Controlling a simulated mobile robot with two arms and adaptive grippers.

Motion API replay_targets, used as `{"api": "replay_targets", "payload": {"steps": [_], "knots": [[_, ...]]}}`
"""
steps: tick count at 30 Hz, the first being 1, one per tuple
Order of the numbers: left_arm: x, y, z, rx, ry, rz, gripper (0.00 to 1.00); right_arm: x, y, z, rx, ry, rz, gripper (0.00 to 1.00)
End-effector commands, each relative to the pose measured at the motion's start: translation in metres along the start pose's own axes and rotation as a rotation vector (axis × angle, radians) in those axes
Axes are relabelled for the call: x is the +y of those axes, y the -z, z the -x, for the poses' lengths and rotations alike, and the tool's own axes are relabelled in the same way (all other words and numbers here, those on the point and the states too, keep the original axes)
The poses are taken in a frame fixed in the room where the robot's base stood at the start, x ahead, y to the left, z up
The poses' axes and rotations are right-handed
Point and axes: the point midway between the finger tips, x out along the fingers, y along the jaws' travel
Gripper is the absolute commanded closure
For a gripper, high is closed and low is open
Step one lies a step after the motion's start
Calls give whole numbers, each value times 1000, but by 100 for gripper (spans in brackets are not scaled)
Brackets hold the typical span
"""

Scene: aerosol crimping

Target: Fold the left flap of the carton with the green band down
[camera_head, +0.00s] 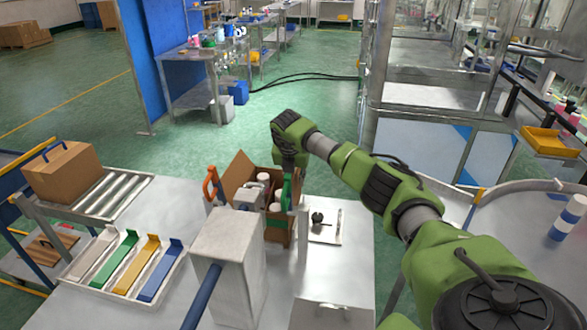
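An open brown carton (232,182) stands on the steel table in the middle, with several bottles or cans (264,178) inside. Its left flap stands raised. A green strip (286,196) shows at its right side; I cannot tell whether this is its band. A grey machine housing in front hides much of the carton's front left. My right arm reaches over from the right, and my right gripper (291,167) points down at the carton's right rear edge. Its fingers are small and dark, so their opening and any contact are unclear. My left gripper is out of view.
The grey housing (228,258) with a blue bar and an orange-red handle (210,184) stand close to the carton.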

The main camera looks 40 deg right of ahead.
Motion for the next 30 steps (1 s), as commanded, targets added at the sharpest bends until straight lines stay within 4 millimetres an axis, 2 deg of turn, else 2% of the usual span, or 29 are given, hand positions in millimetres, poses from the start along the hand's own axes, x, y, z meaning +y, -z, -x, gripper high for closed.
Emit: {"api": "replay_targets", "payload": {"steps": [9,15,20,27,28,30], "knots": [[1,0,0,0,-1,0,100,1,-1,67,-4,-4,3,81],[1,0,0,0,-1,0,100,1,0,97,-2,-1,2,81],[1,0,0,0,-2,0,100,1,0,106,-1,-1,2,81],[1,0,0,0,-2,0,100,1,0,107,-1,0,2,81],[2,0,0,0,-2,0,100,1,0,107,-1,0,2,83],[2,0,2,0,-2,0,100,1,0,109,-1,-1,2,100]]}}
